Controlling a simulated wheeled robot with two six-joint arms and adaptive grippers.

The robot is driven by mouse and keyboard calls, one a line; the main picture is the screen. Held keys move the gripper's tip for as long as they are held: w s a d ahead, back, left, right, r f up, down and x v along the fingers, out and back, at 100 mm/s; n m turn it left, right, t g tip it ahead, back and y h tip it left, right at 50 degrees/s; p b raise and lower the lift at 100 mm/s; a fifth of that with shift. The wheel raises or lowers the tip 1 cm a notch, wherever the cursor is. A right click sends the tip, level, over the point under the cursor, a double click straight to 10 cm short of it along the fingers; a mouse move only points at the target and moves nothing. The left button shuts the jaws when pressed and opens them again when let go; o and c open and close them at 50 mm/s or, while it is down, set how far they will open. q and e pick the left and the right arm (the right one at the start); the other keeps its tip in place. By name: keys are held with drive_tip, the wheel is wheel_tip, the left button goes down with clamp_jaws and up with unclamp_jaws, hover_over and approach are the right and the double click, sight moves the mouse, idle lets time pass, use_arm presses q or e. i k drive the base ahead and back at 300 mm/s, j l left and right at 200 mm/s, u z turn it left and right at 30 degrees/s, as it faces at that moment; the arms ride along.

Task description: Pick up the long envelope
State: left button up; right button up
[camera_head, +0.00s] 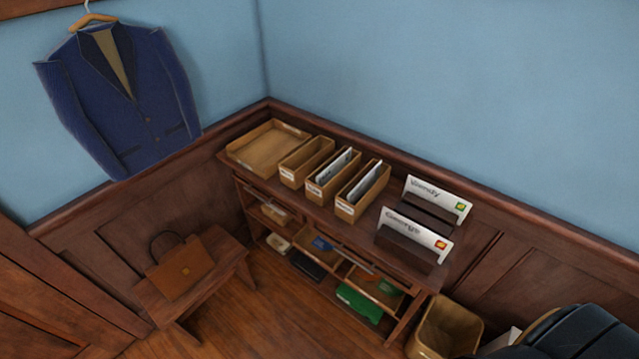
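Two long white envelopes with printed names and coloured stamps stand upright in dark wooden holders at the right end of the bookcase top. The rear envelope (437,194) is a little farther back. The front envelope (414,231) is nearer the shelf's front edge. Their lower parts are hidden by the dark holders (408,247). I cannot tell which is meant by the long envelope, as both look long. Neither of my grippers shows in the head view.
The bookcase top also holds an empty tray (245,143) and several upright file boxes (345,209). A bench (162,311) with a brown bag (181,269) stands left. A bin (429,322) and black chair (570,335) are at lower right. Floor (270,315) before the bookcase is clear.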

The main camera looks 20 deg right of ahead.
sight(461, 208)
drive_tip(key=k+j+z, duration=0.25)
drive_tip(key=k+z, duration=0.2)
drive_tip(key=k+l, duration=0.1)
drive_tip(key=l, duration=0.25)
drive_tip(key=k+l, duration=0.15)
drive_tip(key=l, duration=0.25)
drive_tip(key=k+l, duration=0.1)
drive_tip(key=l, duration=0.25)
drive_tip(key=k+l, duration=0.1)
drive_tip(key=l, duration=0.25)
